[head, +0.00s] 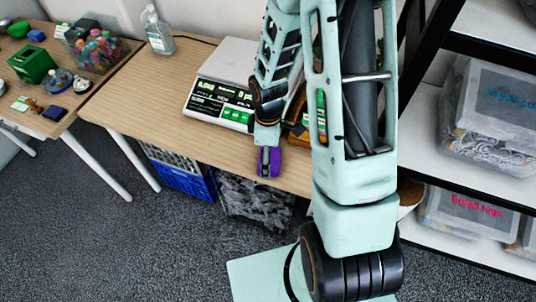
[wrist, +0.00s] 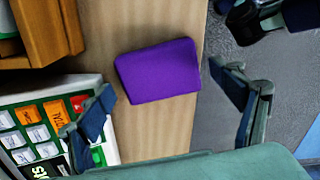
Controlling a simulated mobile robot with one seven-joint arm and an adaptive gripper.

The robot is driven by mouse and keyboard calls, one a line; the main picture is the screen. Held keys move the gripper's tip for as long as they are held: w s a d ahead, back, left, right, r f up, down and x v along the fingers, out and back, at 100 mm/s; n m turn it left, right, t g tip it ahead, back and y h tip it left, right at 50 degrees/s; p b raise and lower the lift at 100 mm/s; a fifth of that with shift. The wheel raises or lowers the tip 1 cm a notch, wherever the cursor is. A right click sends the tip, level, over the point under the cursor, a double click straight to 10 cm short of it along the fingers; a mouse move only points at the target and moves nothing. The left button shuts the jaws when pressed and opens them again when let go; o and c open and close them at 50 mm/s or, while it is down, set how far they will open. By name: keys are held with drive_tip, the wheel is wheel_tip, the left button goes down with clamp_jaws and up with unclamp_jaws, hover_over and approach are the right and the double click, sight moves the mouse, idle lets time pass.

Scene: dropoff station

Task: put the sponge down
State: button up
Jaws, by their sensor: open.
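The purple sponge (wrist: 158,71) lies on the wooden table (wrist: 150,132), close to its front edge. It is tilted slightly in the wrist view, and its whole top face shows. In the head view the sponge (head: 263,160) is partly covered by my gripper (head: 268,158). In the wrist view my gripper (wrist: 162,78) is open, with one finger on each side of the sponge. Gaps show between the sponge and both fingers. How high the fingertips are above the table is hard to tell.
A scale (head: 217,92) with green display stands left of the sponge on the table. A wooden box (wrist: 50,28) is close by. A clear bottle (head: 158,33) stands farther left. A blue crate (head: 183,172) is under the table. A shelf with bins (head: 490,115) is at the right.

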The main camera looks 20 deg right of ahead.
wheel_tip(320, 180, up, 11)
drive_tip(key=p, duration=0.1)
drive_tip(key=shift+s+a, duration=0.3)
drive_tip(key=shift+a, duration=0.05)
idle(0.5)
